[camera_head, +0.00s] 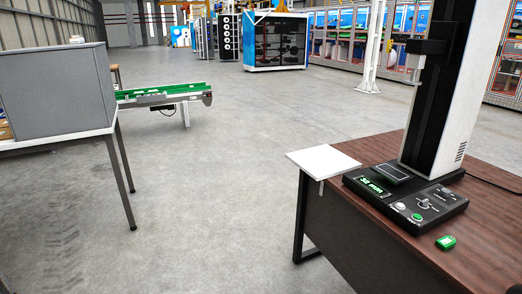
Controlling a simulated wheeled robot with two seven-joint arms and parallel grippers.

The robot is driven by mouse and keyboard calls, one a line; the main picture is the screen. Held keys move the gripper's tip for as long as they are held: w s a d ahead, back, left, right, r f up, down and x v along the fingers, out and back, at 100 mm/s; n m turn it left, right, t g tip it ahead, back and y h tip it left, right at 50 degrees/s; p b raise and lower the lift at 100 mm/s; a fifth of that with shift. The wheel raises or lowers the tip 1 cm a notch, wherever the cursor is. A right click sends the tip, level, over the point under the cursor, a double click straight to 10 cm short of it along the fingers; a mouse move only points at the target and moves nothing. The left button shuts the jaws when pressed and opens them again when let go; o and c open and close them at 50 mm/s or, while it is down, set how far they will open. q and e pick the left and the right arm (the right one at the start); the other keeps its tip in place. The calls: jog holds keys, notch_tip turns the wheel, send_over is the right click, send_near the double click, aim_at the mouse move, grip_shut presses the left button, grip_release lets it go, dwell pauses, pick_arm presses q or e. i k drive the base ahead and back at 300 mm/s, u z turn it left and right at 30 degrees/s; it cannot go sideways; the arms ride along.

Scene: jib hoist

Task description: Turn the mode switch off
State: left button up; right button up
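A black machine base (405,197) stands on the brown table at the right, with a tall column rising behind it. Its front panel has a lit green display (372,186), a white button (400,206), a green button (417,217) and a small grey switch knob (423,202) with tiny labels. Another small control (446,194) sits further right on the panel. Which control is the mode switch, and its position, are too small to tell. Neither of my grippers is in view.
The brown table (480,240) holds a small green object (446,242) in front of the base. A white plate (323,160) juts from the table's left edge. A grey box (55,90) and a green conveyor (165,93) stand left. The floor between is clear.

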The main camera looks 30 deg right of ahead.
aim_at(423, 203)
jog(key=z, duration=0.35)
jog(key=i, duration=1.65)
jog(key=z, duration=1)
